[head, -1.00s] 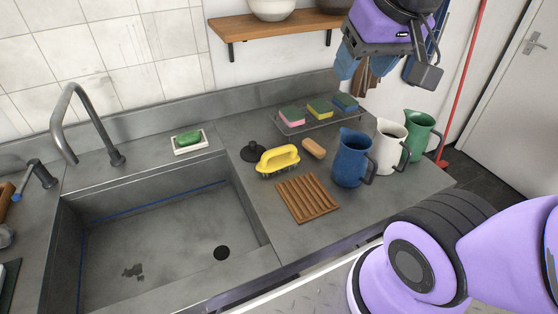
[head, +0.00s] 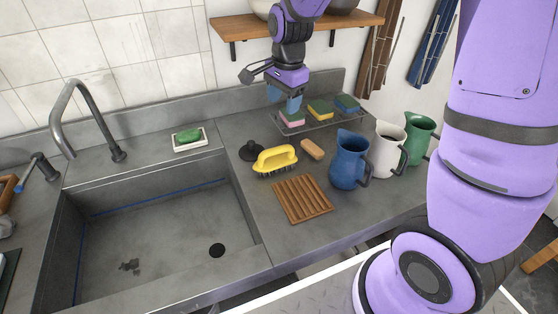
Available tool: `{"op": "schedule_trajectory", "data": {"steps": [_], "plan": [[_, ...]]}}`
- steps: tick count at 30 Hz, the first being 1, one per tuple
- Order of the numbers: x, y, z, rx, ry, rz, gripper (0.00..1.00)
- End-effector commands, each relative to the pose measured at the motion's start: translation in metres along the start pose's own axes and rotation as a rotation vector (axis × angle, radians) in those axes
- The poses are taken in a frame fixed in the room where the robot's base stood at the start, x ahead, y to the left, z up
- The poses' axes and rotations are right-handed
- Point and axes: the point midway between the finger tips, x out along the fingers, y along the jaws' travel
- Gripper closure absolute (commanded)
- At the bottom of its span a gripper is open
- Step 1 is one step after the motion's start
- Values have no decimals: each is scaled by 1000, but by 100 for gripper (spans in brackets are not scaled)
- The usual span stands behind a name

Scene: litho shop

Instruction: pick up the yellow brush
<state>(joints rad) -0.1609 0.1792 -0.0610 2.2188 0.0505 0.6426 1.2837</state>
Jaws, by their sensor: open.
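The yellow brush (head: 276,157) has a looped handle and dark bristles. It lies bristles down on the grey counter, just right of the sink. My gripper (head: 291,106) is in the air above the back of the counter, pointing down, to the right of the brush and higher in the picture. Its blue fingers are apart from the brush, and it is open with nothing seen in it. The fingertips hide part of the wire rack behind them.
A black plug (head: 252,150) and a tan bar (head: 312,149) flank the brush. A wooden slatted rack (head: 302,199) lies in front. A blue jug (head: 349,160), white jug (head: 389,149) and green jug (head: 418,136) stand right. Sponges sit on the wire rack (head: 327,124). A wooden shelf (head: 340,27) hangs above.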

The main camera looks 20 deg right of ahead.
Motion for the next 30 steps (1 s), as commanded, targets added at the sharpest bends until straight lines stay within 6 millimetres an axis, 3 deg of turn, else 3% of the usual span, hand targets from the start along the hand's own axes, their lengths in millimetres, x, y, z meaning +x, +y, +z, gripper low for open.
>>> {"op": "schedule_trajectory", "data": {"steps": [3, 9, 24, 30], "plan": [[40, -16, 1, 122, -2, 45, 43], [88, -30, 3, 286, 6, 89, 43], [149, -30, 4, 352, 12, 107, 43], [162, -29, 5, 351, 12, 104, 43]]}}
